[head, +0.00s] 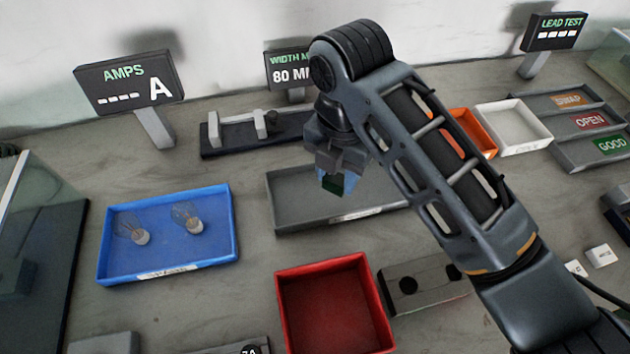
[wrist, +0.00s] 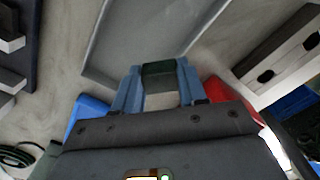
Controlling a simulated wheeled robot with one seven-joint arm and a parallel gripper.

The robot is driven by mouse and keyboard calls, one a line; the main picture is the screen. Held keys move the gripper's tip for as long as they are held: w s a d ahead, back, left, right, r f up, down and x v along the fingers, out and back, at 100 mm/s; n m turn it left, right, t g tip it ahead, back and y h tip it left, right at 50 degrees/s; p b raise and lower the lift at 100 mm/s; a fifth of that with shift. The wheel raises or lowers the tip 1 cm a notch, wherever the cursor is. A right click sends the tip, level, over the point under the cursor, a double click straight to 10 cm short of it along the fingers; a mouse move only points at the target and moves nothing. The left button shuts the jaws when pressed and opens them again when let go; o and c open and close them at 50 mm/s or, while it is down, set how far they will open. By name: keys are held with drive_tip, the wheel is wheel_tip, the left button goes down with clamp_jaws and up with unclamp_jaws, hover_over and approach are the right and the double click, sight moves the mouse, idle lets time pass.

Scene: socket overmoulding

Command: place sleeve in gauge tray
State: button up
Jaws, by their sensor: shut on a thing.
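My gripper (head: 334,178) is shut on a small dark green sleeve (head: 332,186). In the wrist view the sleeve (wrist: 158,69) sits between the two blue fingers (wrist: 158,88), with a pale part showing below it. A long shallow grey tray (head: 290,222) lies below my gripper in the head view; its label is too small to read, and I take it for the gauge tray. Its right part is hidden by my arm. The tray also shows in the wrist view (wrist: 92,60). The sleeve appears held above the tray, apart from its floor, which looks empty where visible.
A red bin (head: 284,315) is in front, beside a grey block with holes (head: 430,283). A width gauge (head: 212,135) stands behind. Orange (head: 484,130) and white (head: 545,135) trays lie back right, near sorting bins (head: 570,150).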

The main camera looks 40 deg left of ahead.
hover_over(312, 195)
wheel_tip(312, 195, down, 3)
drive_tip(key=shift+r, duration=0.1)
drive_tip(key=shift+s+f+p, duration=0.1)
drive_tip(key=shift+f+p, duration=0.4)
drive_tip(key=shift+f, duration=1.6)
drive_tip(key=shift+f, duration=0.15)
drive_tip(key=o, duration=1.1)
wheel_tip(312, 195, up, 12)
drive_tip(key=b, duration=0.1)
drive_tip(key=shift+r, duration=0.2)
